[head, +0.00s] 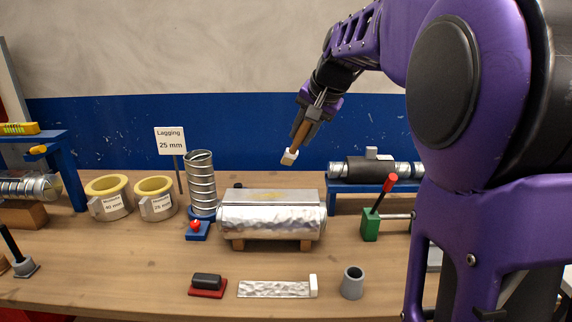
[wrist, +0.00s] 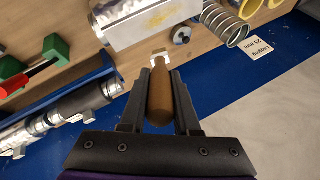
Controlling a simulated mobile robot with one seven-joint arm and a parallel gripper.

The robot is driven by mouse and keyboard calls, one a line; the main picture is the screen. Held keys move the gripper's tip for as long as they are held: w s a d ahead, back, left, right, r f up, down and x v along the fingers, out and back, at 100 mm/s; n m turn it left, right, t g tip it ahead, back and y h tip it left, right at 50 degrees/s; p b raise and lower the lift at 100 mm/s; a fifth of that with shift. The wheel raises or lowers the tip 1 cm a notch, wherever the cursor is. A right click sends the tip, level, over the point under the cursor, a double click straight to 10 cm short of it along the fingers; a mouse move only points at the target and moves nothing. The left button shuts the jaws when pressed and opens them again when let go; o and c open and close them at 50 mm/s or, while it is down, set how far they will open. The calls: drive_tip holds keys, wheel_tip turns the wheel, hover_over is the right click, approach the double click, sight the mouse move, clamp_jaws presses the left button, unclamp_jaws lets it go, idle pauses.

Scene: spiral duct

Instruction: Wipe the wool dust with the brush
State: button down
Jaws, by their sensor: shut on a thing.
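My gripper (head: 305,118) is shut on the brush (head: 290,156), holding it tilted in the air above and behind the foil-wrapped duct (head: 270,221). In the wrist view the brush's brown handle (wrist: 160,100) lies between the two fingers, with its pale head pointing toward the duct (wrist: 120,30). A yellowish smear of wool dust (wrist: 166,15) shows on the duct's flat top in the wrist view. The brush head appears apart from the dust. In the head view the flat top (head: 268,196) is seen too obliquely to make out the dust clearly.
An upright spiral duct (head: 201,180) and two yellow-lined rings (head: 110,196) stand left of the wrapped duct. A green block with a red-tipped lever (head: 371,222) and a blue rack (head: 345,203) are on the right. A foil strip (head: 272,289) and grey cup (head: 352,283) lie in front.

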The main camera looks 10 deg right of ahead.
drive_tip(key=shift+b+x, duration=0.3)
drive_tip(key=shift+x, duration=0.6)
drive_tip(key=shift+s, duration=0.1)
